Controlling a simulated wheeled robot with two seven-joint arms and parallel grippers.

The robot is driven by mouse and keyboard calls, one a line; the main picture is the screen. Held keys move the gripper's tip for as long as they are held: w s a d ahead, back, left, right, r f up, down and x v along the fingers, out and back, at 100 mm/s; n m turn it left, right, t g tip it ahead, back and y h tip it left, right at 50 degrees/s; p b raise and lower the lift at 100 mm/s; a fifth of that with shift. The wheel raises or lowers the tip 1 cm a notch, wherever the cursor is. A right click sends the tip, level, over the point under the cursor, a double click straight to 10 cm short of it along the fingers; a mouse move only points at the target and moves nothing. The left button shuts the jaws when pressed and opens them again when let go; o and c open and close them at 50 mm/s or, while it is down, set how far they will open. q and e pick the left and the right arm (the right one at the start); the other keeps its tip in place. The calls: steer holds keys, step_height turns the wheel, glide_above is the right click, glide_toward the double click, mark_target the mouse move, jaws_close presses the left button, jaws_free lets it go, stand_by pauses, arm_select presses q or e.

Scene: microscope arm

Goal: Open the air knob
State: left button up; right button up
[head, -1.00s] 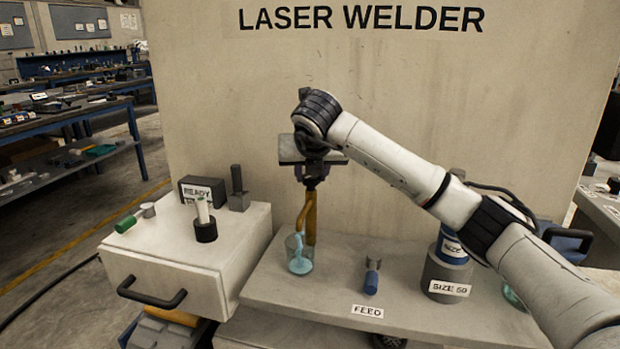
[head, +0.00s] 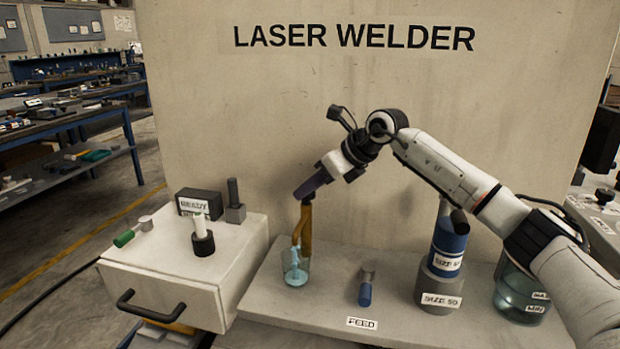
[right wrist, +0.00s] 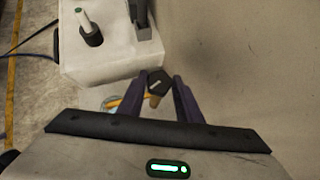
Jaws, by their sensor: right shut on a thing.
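A dark six-sided knob (right wrist: 158,82) with a pale mark on its top sits between the purple fingers of my right gripper (right wrist: 165,95) in the right wrist view. My right gripper also shows in the head view (head: 306,193), tilted down to the left and shut on the top of an orange upright post (head: 305,220). The knob itself is hidden by the fingers in the head view. No label reading "air" can be made out. My left gripper is not in view.
A clear cup (head: 294,266) with pale blue contents stands by the post. A blue FEED lever (head: 365,293) and a SIZE 50 cylinder (head: 440,292) are on the grey shelf.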

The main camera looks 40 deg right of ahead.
steer(key=shift+d+r+n+y+p, duration=0.15)
steer(key=shift+n+y+p, duration=0.25)
steer(key=shift+n+p, duration=0.2)
steer(key=shift+g, duration=0.3)
steer(key=o, duration=1)
steer(key=shift+o, duration=0.2)
